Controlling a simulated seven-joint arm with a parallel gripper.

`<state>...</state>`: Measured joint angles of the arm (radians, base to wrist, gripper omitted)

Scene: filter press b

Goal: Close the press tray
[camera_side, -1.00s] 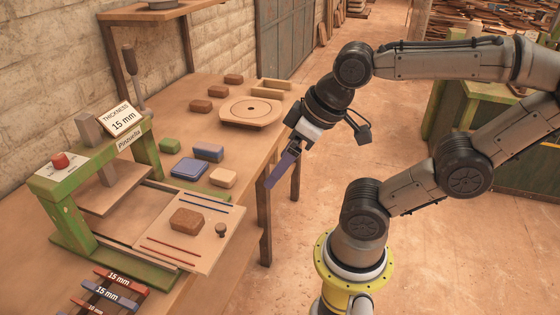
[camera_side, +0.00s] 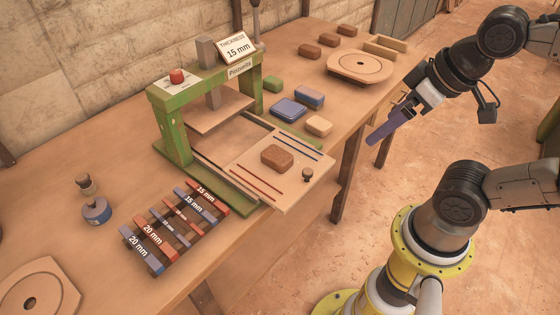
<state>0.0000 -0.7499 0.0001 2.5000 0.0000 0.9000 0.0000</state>
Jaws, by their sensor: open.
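The green press (camera_side: 207,100) stands on the wooden table, with a red button on top and a "15 mm" thickness sign. Its wooden press tray (camera_side: 285,190) is slid out toward the table's front edge. A brown block (camera_side: 277,158) lies on the tray between blue and red strips. A small dark knob (camera_side: 307,174) stands near the tray's outer right edge. My gripper (camera_side: 372,140) is open, with purple fingers pointing down and left. It appears in the air right of the tray, apart from the knob. The fingers overlap in this view, so the gap between them is hidden.
A rack of red and blue spacer bars (camera_side: 178,222) lies left of the tray. Blue, green and tan blocks sit behind it, near a round-holed wooden board (camera_side: 361,66). A small blue-based pot (camera_side: 96,209) stands at left. The space beyond the front edge is free.

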